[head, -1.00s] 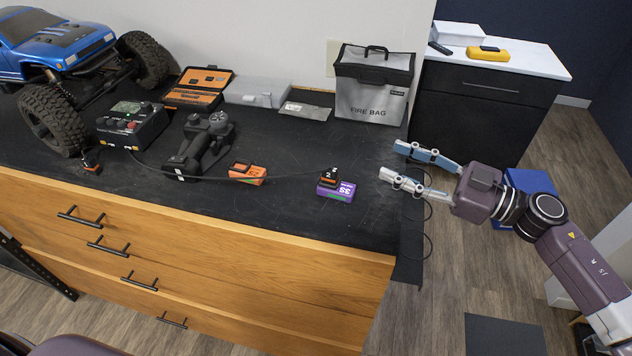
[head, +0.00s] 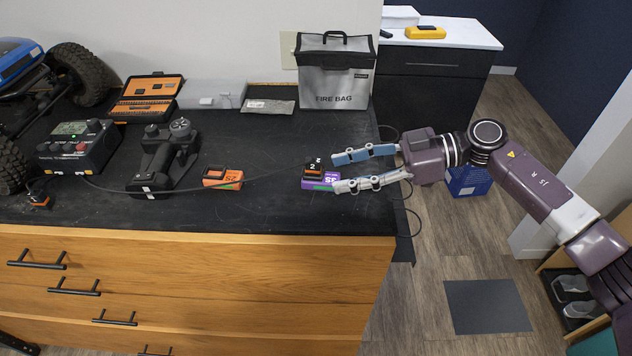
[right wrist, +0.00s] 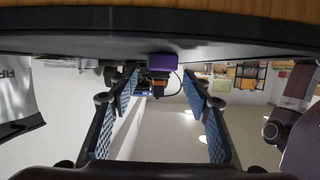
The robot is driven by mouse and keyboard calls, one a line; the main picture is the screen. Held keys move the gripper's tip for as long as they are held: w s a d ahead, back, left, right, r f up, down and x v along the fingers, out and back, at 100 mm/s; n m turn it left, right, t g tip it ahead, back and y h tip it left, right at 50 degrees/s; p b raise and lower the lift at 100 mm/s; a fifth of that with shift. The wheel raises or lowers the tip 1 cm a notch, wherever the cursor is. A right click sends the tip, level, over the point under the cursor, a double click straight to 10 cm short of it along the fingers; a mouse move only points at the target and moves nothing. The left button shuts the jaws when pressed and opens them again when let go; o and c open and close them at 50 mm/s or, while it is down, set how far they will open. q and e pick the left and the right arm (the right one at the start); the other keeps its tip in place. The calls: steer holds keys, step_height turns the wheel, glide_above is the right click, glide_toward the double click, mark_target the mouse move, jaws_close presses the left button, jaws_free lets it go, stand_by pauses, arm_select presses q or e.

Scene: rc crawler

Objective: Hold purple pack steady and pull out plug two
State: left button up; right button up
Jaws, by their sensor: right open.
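The purple pack (head: 331,178) lies on the black mat near the bench's right end, marked 3S. Plug two (head: 313,167), black and orange with a white 2, sits at it, with a thin cable running left. My right gripper (head: 334,172) is open and comes in from the right, its fingertips close beside the pack. In the right wrist view, which looks upside down, the purple pack (right wrist: 162,61) and the black-and-orange plug (right wrist: 159,84) show between the open fingers, beyond their tips. I cannot tell whether a finger touches the pack. My left gripper is not in view.
An orange pack (head: 222,178) lies left of the purple one. A black controller (head: 163,160), a charger (head: 79,147), an open orange case (head: 147,97) and a grey fire bag (head: 335,82) stand around. The black mat (head: 270,215) is clear in front of the packs.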

mark_target(323, 176)
steer(key=shift+r+p+x, duration=0.2)
steer(key=shift+p+x, duration=0.75)
steer(key=shift+x, duration=0.3)
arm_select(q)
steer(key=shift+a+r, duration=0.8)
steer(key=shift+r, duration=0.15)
arm_select(e)
steer(key=shift+x, duration=0.95)
steer(key=shift+d+f, duration=0.1)
steer(key=shift+f, duration=0.05)
steer(key=shift+c, duration=0.4)
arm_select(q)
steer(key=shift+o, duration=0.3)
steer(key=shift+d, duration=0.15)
arm_select(e)
steer(key=c, duration=0.8)
